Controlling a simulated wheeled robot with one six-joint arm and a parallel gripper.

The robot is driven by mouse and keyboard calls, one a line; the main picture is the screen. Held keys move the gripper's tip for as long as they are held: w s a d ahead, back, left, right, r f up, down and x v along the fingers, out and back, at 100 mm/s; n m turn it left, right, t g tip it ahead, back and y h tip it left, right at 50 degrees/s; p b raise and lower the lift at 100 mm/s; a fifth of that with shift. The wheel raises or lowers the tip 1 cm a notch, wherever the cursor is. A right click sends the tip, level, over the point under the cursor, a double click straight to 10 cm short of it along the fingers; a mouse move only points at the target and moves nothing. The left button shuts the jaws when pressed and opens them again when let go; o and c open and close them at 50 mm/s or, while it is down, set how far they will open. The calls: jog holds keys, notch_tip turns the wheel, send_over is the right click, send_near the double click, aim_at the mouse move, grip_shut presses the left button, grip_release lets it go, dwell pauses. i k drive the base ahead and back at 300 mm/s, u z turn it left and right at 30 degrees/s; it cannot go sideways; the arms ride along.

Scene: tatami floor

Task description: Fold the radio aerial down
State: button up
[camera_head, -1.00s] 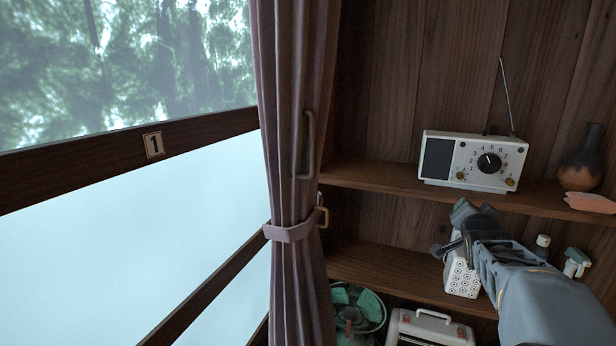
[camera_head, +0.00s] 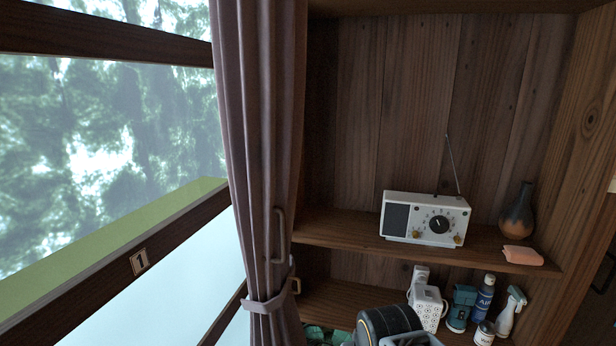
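The white radio (camera_head: 425,218) stands on the upper shelf, with a dark speaker panel on its left and a dial and knobs on its right. Its thin metal aerial (camera_head: 453,165) stands up from the right part of the radio's top, extended and leaning slightly left. Nothing touches the aerial. My gripper's fingers do not show; a dark rounded part at the bottom edge appears to be my arm, below the radio.
The lower shelf holds a white perforated container (camera_head: 427,308), bottles and a spray bottle (camera_head: 510,312). A curtain (camera_head: 258,150) hangs left. Space above the radio is clear.

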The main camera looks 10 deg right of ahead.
aim_at(447, 135)
jog(key=u, duration=0.05)
jog(key=k, duration=0.6)
jog(key=z, duration=0.65)
jog(key=i, duration=0.6)
jog(key=z, duration=0.55)
jog(key=i, duration=1.05)
jog(key=u, duration=0.65)
